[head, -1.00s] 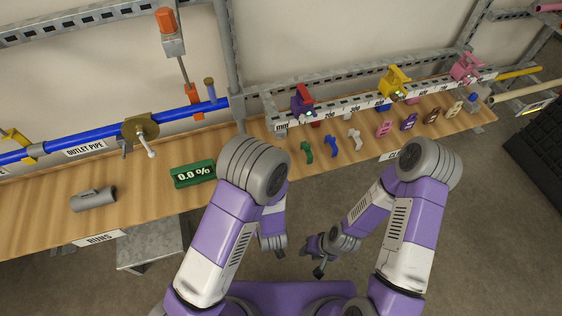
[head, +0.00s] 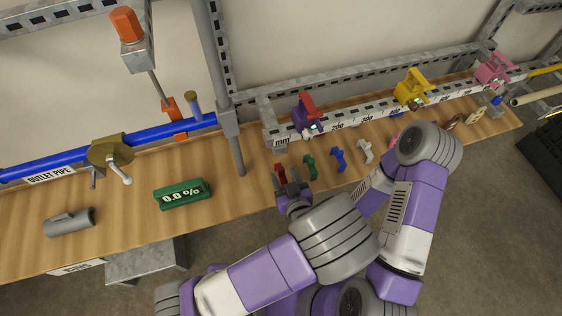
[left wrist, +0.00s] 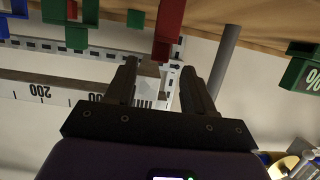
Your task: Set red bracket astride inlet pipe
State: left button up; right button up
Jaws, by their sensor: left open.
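The red bracket (head: 280,173) is the leftmost of a row of coloured brackets at the front edge of the wooden bench. In the left wrist view the red bracket (left wrist: 169,30) hangs ahead of the fingertips, roughly between their lines. My left gripper (head: 292,188) is open and close to the red bracket; it also shows in the left wrist view (left wrist: 158,72) with nothing held. I cannot tell whether it touches the bracket. My right gripper is hidden behind my left arm. No label marks an inlet pipe; a blue pipe (head: 60,163) carries an outlet label.
Green (head: 310,167), blue (head: 339,158) and white (head: 364,151) brackets stand close to the right. A steel post (head: 230,120) rises left of the red bracket. A ruler rail (head: 357,114) runs behind. A green display box (head: 182,194) sits further left.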

aim_at(282, 171)
pick_arm(q)
jog(key=shift+x, duration=0.85)
jog(key=b+x, duration=0.1)
jog(key=x, duration=0.2)
jog(key=shift+w+f+b, duration=0.2)
jog(key=shift+f+b, duration=0.15)
jog(key=shift+f, duration=0.05)
jog(key=shift+w+a, duration=0.15)
jog(key=shift+w, duration=0.3)
grip_shut()
